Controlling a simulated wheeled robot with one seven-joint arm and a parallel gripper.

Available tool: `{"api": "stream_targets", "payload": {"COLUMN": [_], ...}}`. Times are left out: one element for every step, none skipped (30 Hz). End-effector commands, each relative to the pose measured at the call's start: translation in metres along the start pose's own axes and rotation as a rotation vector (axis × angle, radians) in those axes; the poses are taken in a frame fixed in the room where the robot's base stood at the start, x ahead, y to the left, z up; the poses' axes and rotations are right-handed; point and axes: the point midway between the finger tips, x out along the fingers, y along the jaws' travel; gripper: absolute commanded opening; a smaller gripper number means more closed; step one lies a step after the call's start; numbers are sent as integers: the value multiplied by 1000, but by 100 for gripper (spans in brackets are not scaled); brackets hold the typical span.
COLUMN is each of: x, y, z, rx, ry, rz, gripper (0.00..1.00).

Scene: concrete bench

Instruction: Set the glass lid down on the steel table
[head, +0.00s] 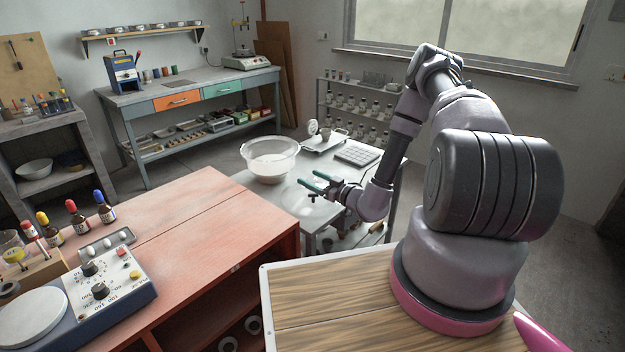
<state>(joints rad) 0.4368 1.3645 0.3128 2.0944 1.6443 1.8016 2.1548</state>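The steel table (345,184) stands in the middle of the view, behind the red bench. A clear, round glass lid (300,205) shows at the table's near left corner, below my gripper. It appears to lie flat on the table top, though its clear edge is faint. My gripper (308,179) has teal fingers pointing left, just above the lid. The fingers are spread apart with nothing visible between them. Whether a finger touches the lid is too small to tell.
A clear bowl with pale contents (270,160) stands on the steel table behind the lid. A scale (325,140) and a grey gridded tray (358,155) are at the table's back. The red bench (190,220) is close on the left.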

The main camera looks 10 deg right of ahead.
Motion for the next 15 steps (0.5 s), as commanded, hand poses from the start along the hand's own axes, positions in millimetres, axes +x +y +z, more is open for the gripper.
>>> {"api": "stream_targets", "payload": {"x": [0, 0, 0, 0, 0, 0, 0, 0, 0, -2, -9, -17, -24, -31, -40], "y": [0, 0, 0, 0, 0, 0, 0, 0, 0, 1, 1, 1, 1, 1, 2], "z": [0, 0, 0, 0, -1, -2, -4, -7, -12, -14, -12, -11, -11, -11, -11], "rx": [0, 0, 0, 0, 0, 0, -1, -1, -2, -1, 2, 3, 3, 3, 4], "ry": [0, 0, 0, 0, 0, 0, 0, 1, 1, 0, -3, -3, -3, -3, -3], "rz": [0, 0, 0, 0, 0, 0, 0, 0, 0, 1, 3, 3, 3, 4, 4], "gripper": [78, 78, 78, 78, 78, 78, 78, 78, 78, 78, 78, 78, 78, 78, 78]}}
